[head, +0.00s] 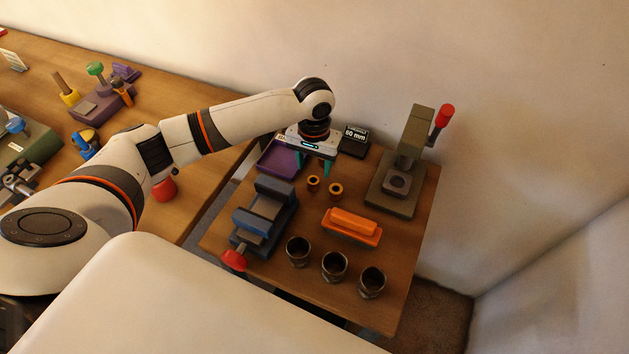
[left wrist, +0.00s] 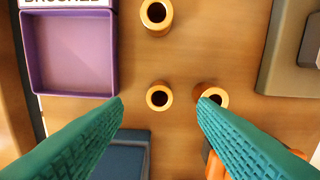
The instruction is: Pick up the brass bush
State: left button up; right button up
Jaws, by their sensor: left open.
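Small hollow brass bushes stand on the small wooden table. One brass bush (head: 313,183) and another brass bush (head: 336,191) show in the head view. The left wrist view shows three: a middle bush (left wrist: 159,109), a right bush (left wrist: 219,97) partly covered by a finger, and an upper bush (left wrist: 156,27). My left gripper (head: 312,171) points down, open and empty, with teal fingers. In the left wrist view its fingertips (left wrist: 161,101) appear on either side of the middle bush. I cannot tell its exact height above the bush. My right gripper is out of view.
A purple tray (left wrist: 70,91) lies beside the fingers. A blue vise (head: 265,213), an orange block on a tray (head: 352,225), several dark cups (head: 334,266) and a press (head: 398,185) crowd the table. A black "80 mm" box (head: 354,143) stands at the back.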

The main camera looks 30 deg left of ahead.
aim_at(313, 180)
pick_arm(q)
jog(key=shift+d+f, duration=0.15)
jog(key=shift+f, duration=0.45)
jog(key=f, duration=0.2)
jog(key=f+p, duration=0.1)
jog(key=shift+s+f, duration=0.25)
jog(key=shift+f, duration=0.05)
jog(key=shift+w+f, duration=0.1)
jog(key=shift+f, duration=0.4)
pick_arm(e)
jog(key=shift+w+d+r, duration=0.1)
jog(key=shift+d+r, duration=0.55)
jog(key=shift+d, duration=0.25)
pick_arm(q)
jog(key=c, duration=0.9)
jog(key=shift+c, duration=0.9)
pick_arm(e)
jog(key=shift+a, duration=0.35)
